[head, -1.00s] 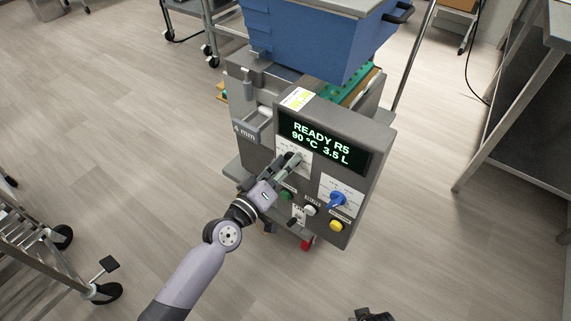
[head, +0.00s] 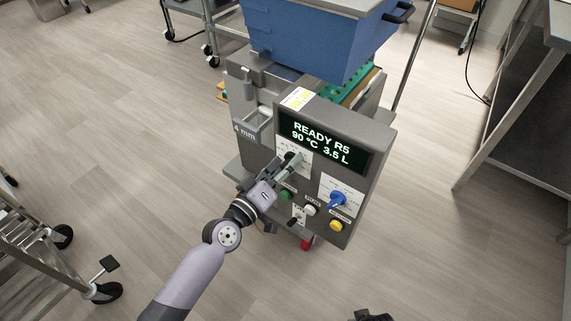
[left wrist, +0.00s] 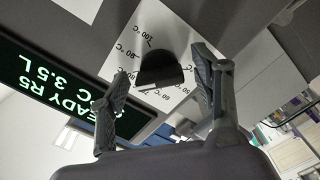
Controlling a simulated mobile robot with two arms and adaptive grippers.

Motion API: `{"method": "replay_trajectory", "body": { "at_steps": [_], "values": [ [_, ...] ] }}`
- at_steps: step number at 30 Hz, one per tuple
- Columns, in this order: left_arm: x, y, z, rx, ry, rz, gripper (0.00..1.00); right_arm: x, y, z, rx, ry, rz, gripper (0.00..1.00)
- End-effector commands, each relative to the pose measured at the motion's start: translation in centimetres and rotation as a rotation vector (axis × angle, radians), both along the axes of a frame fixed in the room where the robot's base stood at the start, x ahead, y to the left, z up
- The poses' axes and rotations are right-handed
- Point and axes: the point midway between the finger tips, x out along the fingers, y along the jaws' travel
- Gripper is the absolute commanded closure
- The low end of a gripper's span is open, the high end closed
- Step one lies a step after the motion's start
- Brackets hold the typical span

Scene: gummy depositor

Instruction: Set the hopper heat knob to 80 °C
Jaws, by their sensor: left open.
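The hopper heat knob (left wrist: 160,70) is dark and sits on a white dial plate (left wrist: 178,42) with °C marks in the left wrist view. I cannot tell which mark the knob points to. My left gripper (left wrist: 163,74) is open, with one finger on each side of the knob; contact is unclear. In the head view my left gripper (head: 291,162) covers most of the knob. The display (head: 322,142) reads READY R5, 90 °C, 3.5 L. A dark part, probably my right gripper (head: 372,315), shows at the bottom edge.
On the same panel are a blue knob (head: 337,201), a green button (head: 286,195), a white button (head: 311,210) and a yellow button (head: 336,225). A blue hopper (head: 310,40) stands above. A cart (head: 35,225) is at left and a metal table (head: 535,110) at right.

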Motion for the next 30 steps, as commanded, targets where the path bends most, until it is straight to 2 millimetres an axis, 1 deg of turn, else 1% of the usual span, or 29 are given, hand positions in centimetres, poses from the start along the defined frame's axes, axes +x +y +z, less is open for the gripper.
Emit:
{"method": "replay_trajectory", "body": {
  "at_steps": [5, 12, 18, 23, 30],
  "values": [
    [-1.8, 1.3, -0.2, 0.003, 0.002, 0.000, 0.42, 0.1, -0.1, 0.0, -0.002, -0.001, 0.000, 1.00],
    [-6.1, 4.4, -0.2, 0.005, 0.003, -0.002, 0.42, 0.2, -0.2, 0.0, -0.003, -0.003, 0.000, 1.00],
    [-8.6, 6.3, -0.1, 0.004, 0.001, -0.001, 0.42, 0.2, -0.2, 0.0, -0.003, -0.004, 0.000, 1.00],
    [-9.5, 6.9, -0.1, 0.001, 0.002, -0.001, 0.42, 0.2, -0.2, 0.0, -0.003, -0.004, 0.000, 1.00],
    [-9.6, 7.0, 0.0, 0.000, 0.001, -0.001, 0.42, 0.2, -0.2, 0.0, -0.003, -0.004, 0.000, 1.00]
  ]
}}
